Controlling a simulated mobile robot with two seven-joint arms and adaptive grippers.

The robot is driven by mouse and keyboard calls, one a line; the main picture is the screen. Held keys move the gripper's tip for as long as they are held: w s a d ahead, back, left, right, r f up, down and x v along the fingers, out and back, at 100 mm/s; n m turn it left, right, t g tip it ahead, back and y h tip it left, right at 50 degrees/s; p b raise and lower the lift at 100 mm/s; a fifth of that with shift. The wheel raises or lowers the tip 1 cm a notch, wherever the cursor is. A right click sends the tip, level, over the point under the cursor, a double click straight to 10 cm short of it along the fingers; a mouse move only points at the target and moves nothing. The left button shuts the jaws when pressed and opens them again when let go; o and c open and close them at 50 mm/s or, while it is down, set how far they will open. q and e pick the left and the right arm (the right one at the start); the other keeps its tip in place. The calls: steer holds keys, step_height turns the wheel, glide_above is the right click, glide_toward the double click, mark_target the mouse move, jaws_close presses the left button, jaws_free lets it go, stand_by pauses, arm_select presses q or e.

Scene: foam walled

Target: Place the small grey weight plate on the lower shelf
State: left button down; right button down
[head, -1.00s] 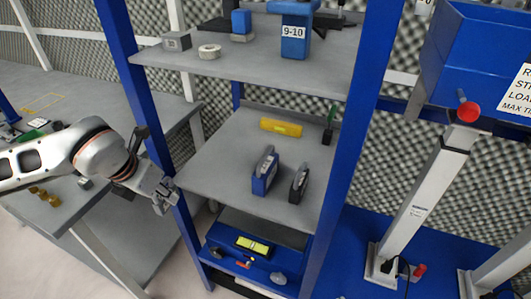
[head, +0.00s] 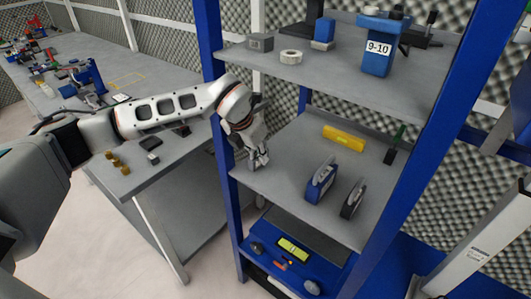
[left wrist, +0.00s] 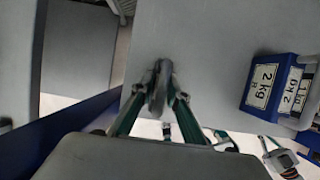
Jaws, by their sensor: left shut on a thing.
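My left gripper (head: 258,163) reaches in past the blue front-left post, over the left front part of the grey lower shelf (head: 277,182). In the left wrist view the gripper (left wrist: 162,85) is shut on the small grey weight plate (left wrist: 158,92), which is held edge-on between the fingertips. The shelf board (left wrist: 205,50) shows beneath and beyond it. I cannot tell whether the plate touches the board. In the head view the plate is too small and hidden to make out clearly. My right gripper is not in view.
On the same board stand a blue holder (head: 320,184), a black holder (head: 352,199) and a yellow block (head: 343,138). The upper shelf (head: 330,75) hangs above, carrying a white ring and blue bin (head: 377,58). The board between gripper and blue holder is clear.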

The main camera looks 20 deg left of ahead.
arm_select(q)
steer(key=w, duration=0.1)
steer(key=w+d+f, duration=0.1)
steer(key=w, duration=0.1)
steer(key=shift+w+d, duration=0.1)
steer(key=shift+d, duration=0.05)
steer(key=shift+f, duration=0.2)
steer(key=c, duration=2)
jaws_free()
steer(key=shift+f, duration=0.1)
steer(key=shift+o, duration=0.2)
